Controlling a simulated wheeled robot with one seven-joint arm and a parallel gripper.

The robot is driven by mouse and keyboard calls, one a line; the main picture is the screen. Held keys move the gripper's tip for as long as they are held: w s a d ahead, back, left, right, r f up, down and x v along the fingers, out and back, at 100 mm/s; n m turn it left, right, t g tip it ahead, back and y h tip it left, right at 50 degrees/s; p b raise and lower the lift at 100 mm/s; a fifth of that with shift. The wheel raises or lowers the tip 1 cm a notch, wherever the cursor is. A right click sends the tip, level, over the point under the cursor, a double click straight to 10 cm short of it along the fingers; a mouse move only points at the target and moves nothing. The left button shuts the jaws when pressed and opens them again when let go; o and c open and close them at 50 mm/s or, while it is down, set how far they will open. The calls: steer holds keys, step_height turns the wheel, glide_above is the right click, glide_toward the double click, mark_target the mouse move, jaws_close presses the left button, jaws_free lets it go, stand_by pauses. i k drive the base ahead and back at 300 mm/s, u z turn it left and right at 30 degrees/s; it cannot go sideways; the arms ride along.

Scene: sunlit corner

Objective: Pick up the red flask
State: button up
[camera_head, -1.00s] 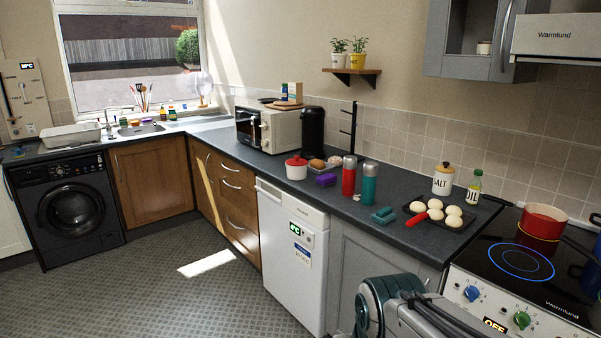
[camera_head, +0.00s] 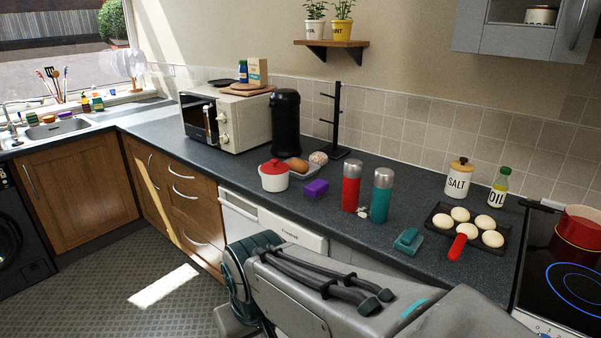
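The red flask (camera_head: 351,190) with a silver cap stands upright on the dark worktop (camera_head: 300,216). A teal flask (camera_head: 381,200) with a silver cap stands close to its right. A small pale item (camera_head: 362,211) lies at their base. My grey arm shows at the lower middle, in front of the counter and below the flasks. My gripper cannot be made out in this view.
A teal item (camera_head: 408,240) and a tray of buns (camera_head: 440,219) are to the right. A black mug stand (camera_head: 337,130) rises behind.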

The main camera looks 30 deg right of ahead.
mark_target(352, 167)
steer(key=z, duration=0.75)
steer(key=i, duration=1.1)
steer(key=z, duration=0.9)
